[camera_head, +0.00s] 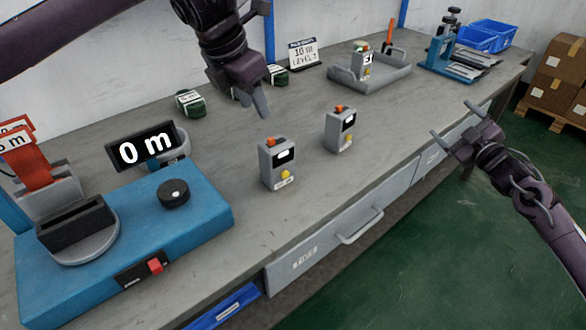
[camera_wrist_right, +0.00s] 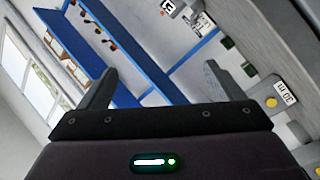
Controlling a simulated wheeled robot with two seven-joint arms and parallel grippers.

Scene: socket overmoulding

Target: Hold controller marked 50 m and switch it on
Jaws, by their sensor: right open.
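Two grey controllers with orange tops, dark displays and yellow buttons stand upright on the bench: a nearer one (camera_head: 276,165) and one behind it to the right (camera_head: 339,130). A third controller (camera_head: 361,66) stands on the grey tray. Their labels are too small to read in the head view. My right gripper (camera_head: 455,122) is open and empty, beyond the bench's front edge.
A blue tester (camera_head: 205,215) with a black knob and a "0 m" display (camera_head: 142,146) fills the left end. Green coils (camera_head: 189,103) lie at the back. The grey tray (camera_head: 395,77), a blue press (camera_head: 437,65) and blue bins (camera_head: 485,37) stand farther right.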

